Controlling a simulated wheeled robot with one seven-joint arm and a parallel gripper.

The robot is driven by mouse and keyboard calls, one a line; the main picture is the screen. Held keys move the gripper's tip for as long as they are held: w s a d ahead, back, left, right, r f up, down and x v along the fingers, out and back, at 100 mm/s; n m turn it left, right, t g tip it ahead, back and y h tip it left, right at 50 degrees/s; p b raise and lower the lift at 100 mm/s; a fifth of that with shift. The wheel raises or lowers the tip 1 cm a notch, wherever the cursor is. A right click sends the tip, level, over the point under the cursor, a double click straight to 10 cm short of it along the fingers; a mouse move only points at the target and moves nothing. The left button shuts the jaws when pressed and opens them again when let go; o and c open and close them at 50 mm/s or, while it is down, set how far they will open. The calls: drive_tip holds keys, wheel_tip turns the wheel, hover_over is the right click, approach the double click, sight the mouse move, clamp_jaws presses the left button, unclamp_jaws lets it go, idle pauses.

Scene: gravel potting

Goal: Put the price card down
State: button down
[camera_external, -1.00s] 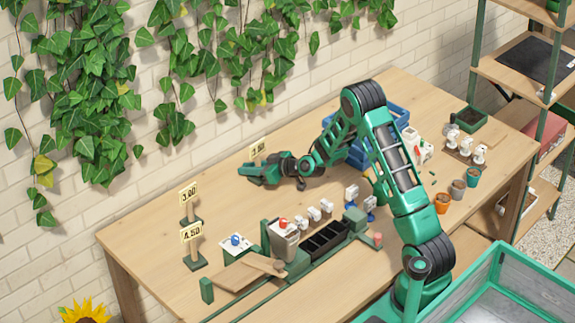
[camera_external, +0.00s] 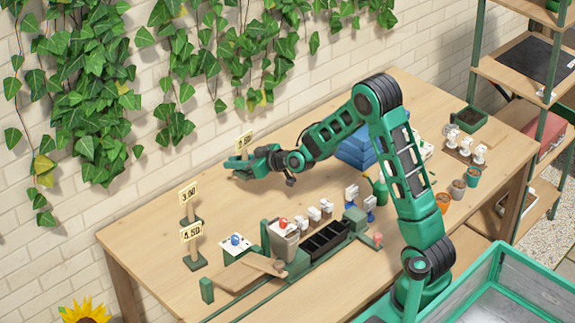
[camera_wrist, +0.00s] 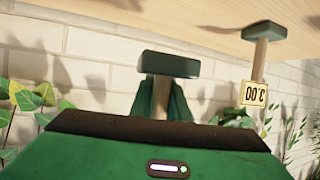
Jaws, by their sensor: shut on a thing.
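My gripper (camera_external: 238,164) is shut on a price card (camera_external: 244,141), which stands up out of the fingers over the back of the table near the wall. Its number is hard to read, perhaps 3.50. In the wrist view, which is upside down, the card's green base block (camera_wrist: 170,64) and part of its wooden post show between the fingers; its face is hidden. The base looks apart from the table, but the exact gap cannot be told. Two other price cards stand at the left: 3.00 (camera_external: 189,195) and 4.50 (camera_external: 192,233).
The wooden table (camera_external: 150,222) is bare between my gripper and the 3.00 card. A blue crate (camera_external: 357,150) is to the right. The ivy-covered brick wall (camera_external: 215,125) is close behind.

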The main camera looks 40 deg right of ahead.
drive_tip(key=s+a+n+g+y, duration=0.5)
drive_tip(key=s+a+n+y, duration=0.25)
drive_tip(key=s+a, duration=0.8)
hover_over(248, 219)
wheel_tip(248, 219, down, 6)
drive_tip(key=shift+f, duration=2.05)
drive_tip(key=c, duration=1.7)
unclamp_jaws()
drive_tip(key=shift+d, duration=0.1)
